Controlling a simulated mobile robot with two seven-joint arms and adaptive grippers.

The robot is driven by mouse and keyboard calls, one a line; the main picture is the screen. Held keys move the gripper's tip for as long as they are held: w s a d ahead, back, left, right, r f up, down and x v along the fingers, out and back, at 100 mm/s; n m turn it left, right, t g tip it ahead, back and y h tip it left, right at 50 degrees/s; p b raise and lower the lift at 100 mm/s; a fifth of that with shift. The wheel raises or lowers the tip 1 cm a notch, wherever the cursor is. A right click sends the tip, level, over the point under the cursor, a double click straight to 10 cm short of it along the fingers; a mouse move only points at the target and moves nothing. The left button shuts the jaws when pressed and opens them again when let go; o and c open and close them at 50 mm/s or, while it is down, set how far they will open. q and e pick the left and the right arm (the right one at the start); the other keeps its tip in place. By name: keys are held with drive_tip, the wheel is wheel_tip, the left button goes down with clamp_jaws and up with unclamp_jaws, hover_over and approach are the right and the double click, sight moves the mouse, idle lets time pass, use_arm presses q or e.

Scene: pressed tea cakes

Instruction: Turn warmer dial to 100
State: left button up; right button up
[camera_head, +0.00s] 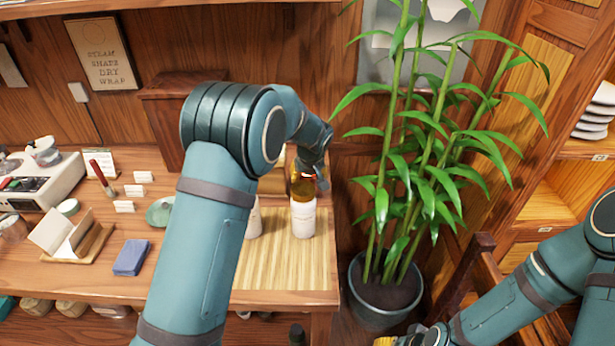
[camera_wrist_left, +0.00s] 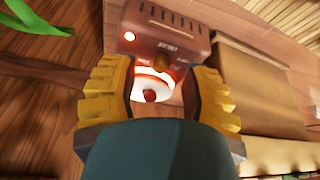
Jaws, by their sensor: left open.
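In the left wrist view, a reddish-brown warmer box (camera_wrist_left: 165,30) has vent slots, a small glowing light and a lit band across its front. A round white dial with a red centre (camera_wrist_left: 148,92) sits below the lit band. The dial setting cannot be read. My left gripper (camera_wrist_left: 160,78) is open, with one yellow finger on each side of the dial; I cannot tell whether they touch it. In the head view, my left gripper (camera_head: 302,182) is at the back right of the counter, and my arm hides the warmer.
White bottles (camera_head: 303,218) stand on a slatted bamboo mat (camera_head: 285,265) close under my left gripper. A potted bamboo plant (camera_head: 385,300) stands right of the counter. A blue block (camera_head: 131,257) and a wooden stand (camera_head: 85,245) lie on the left. Shelves are at far right.

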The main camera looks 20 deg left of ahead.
use_arm(q)
drive_tip(key=v, duration=1)
drive_tip(key=shift+r, duration=0.35)
drive_tip(key=shift+s, duration=0.15)
